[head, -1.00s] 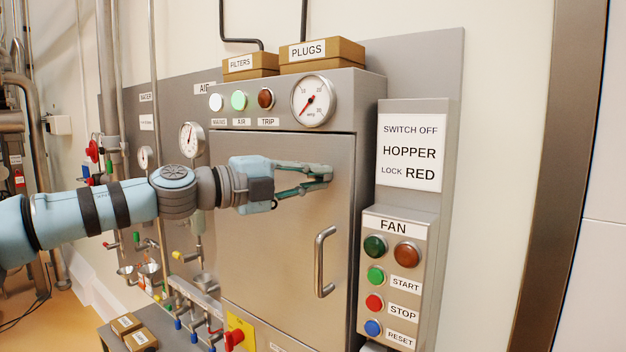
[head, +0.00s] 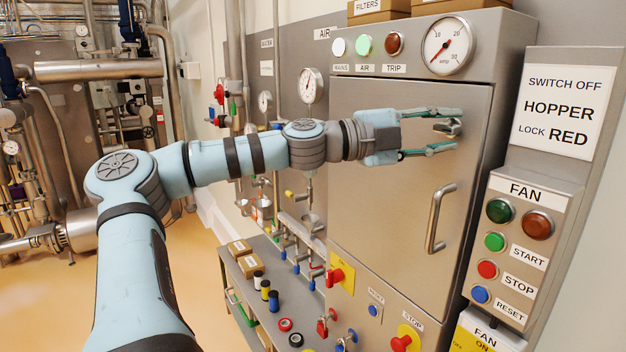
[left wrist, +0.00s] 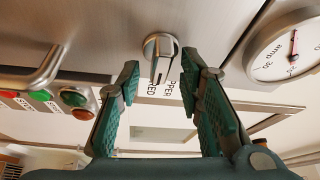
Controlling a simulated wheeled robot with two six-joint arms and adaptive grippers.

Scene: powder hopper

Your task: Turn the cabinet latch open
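The cabinet latch (head: 448,127) is a small metal turn-knob near the top right of the grey cabinet door (head: 395,190). It also shows in the left wrist view (left wrist: 161,52), as a round base with a short lever pointing down in that picture. My left gripper (head: 457,130) is open at the door, one finger above the latch and one below. In the left wrist view the spread green fingers (left wrist: 160,62) stand either side of the latch, with gaps showing. The door looks shut. My right gripper is not in view.
A bar handle (head: 437,218) stands out from the door below the latch. A gauge (head: 449,46) and lamps sit above it. The fan button panel (head: 515,245) is on the right. Valves and a low bench (head: 262,290) with small items lie below left.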

